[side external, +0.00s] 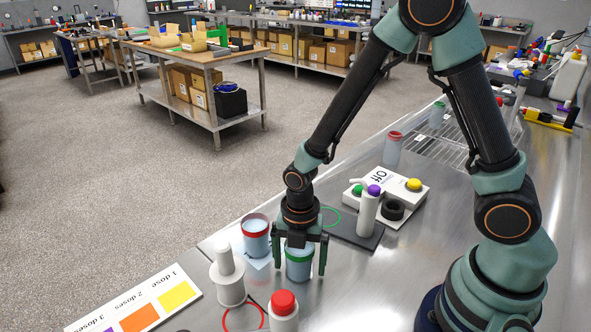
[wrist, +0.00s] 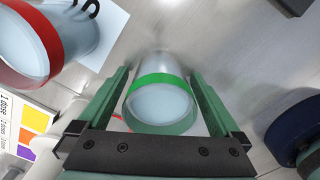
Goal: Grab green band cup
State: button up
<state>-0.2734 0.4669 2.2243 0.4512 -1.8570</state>
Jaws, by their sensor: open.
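The green band cup (side external: 299,264) stands upright on the steel bench, clear-walled with pale blue contents and a green band near its rim. My gripper (side external: 299,268) points down over it, with one finger on each side of the cup. In the wrist view the green band cup (wrist: 158,103) sits between the two green fingers of my gripper (wrist: 158,85). The fingers are open, and gaps show between them and the cup walls.
A red band cup (side external: 256,238) stands close on the left. A white bottle (side external: 230,279) and a red-capped bottle (side external: 283,310) stand in front. A dose card (side external: 140,307) lies at lower left. A white device with buttons (side external: 392,190) is behind right.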

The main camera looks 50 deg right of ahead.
jog(key=c, duration=1.4)
jog(key=shift+r, duration=0.15)
